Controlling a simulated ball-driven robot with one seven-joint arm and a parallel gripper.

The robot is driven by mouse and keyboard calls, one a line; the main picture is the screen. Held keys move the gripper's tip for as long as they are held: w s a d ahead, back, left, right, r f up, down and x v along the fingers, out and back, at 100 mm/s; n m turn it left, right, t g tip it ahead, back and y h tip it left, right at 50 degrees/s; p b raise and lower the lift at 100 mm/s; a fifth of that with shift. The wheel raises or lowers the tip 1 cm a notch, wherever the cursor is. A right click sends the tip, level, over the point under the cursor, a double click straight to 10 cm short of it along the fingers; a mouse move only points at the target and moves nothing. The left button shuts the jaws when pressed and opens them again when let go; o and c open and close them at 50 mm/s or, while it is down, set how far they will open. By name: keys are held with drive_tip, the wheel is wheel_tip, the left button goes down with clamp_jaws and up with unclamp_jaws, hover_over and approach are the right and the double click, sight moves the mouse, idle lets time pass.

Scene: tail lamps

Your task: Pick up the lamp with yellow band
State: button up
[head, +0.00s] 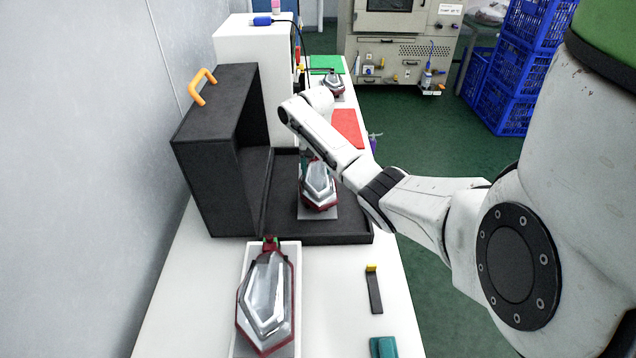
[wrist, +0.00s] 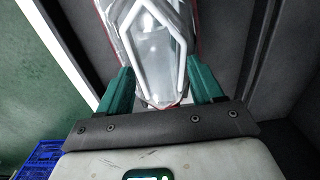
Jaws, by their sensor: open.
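A clear and red tail lamp (head: 318,190) lies on a light plate in the open black case. The wrist view shows a lamp (wrist: 152,50) between the two green fingers of my gripper (wrist: 158,78). The fingers are open, one on each side of its lower end; I cannot tell whether they touch it. My arm hides most of the gripper in the head view. A second lamp (head: 265,300) lies on a white plate at the front. A third lamp (head: 333,85) is at the far end. I cannot make out a yellow band on any lamp.
The black case (head: 215,150) has its lid raised at left, with an orange handle (head: 202,87). A white box (head: 255,80) stands behind it. A black strip with a yellow end (head: 374,290) and a teal piece (head: 383,347) lie front right. Blue crates (head: 515,75) are back right.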

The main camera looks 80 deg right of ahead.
drive_tip(key=shift+f, duration=0.25)
idle(0.6)
drive_tip(key=shift+c, duration=0.3)
clamp_jaws()
idle(0.5)
